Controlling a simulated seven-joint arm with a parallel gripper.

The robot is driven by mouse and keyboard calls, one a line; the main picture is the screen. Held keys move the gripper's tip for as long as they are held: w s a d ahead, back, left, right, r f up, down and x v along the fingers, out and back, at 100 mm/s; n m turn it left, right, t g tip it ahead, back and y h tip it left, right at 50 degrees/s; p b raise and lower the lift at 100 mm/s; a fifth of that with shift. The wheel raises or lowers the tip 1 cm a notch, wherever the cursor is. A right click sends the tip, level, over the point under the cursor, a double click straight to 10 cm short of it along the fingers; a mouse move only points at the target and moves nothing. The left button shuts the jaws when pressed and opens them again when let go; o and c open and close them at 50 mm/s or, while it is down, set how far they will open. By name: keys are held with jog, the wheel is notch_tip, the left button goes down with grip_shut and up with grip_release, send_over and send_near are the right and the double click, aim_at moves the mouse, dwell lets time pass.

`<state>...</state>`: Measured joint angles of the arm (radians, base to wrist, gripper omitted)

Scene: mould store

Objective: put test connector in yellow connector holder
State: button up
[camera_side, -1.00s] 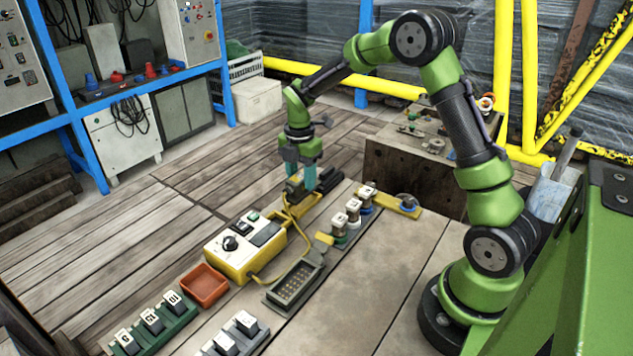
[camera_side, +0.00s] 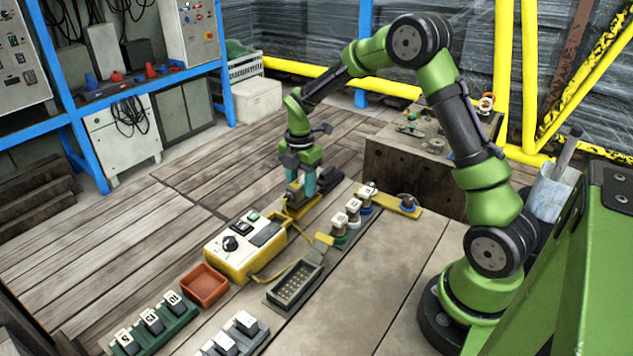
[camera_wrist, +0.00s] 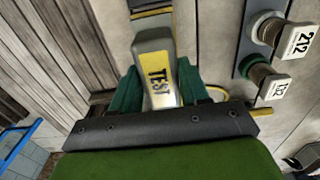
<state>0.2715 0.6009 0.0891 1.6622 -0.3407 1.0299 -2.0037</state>
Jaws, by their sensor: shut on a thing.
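The test connector (camera_wrist: 157,62) is a grey block with a yellow face marked TEST. My gripper (camera_wrist: 155,92) is shut on it, with a green finger on each side in the wrist view. In the side view my gripper (camera_side: 301,184) points down and the connector (camera_side: 293,192) shows as a dark block between the fingers. The yellow connector holder (camera_side: 304,208) lies directly below it at the far end of the bench. The connector is low at the holder; I cannot tell whether it is seated or just above.
A yellow tester box (camera_side: 245,248) with a cable stands left of the holder. A grey multi-pin socket (camera_side: 294,284) lies nearer. A rack of numbered plugs (camera_side: 353,211) stands to the right. An orange tray (camera_side: 204,286) and a green plug rack (camera_side: 155,328) are nearer left.

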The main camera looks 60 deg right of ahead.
jog(key=shift+f, duration=0.7)
dwell(1.1)
jog(key=o, duration=1.3)
jog(key=shift+o, duration=0.5)
jog(key=o, duration=0.3)
jog(key=shift+r, duration=3.75)
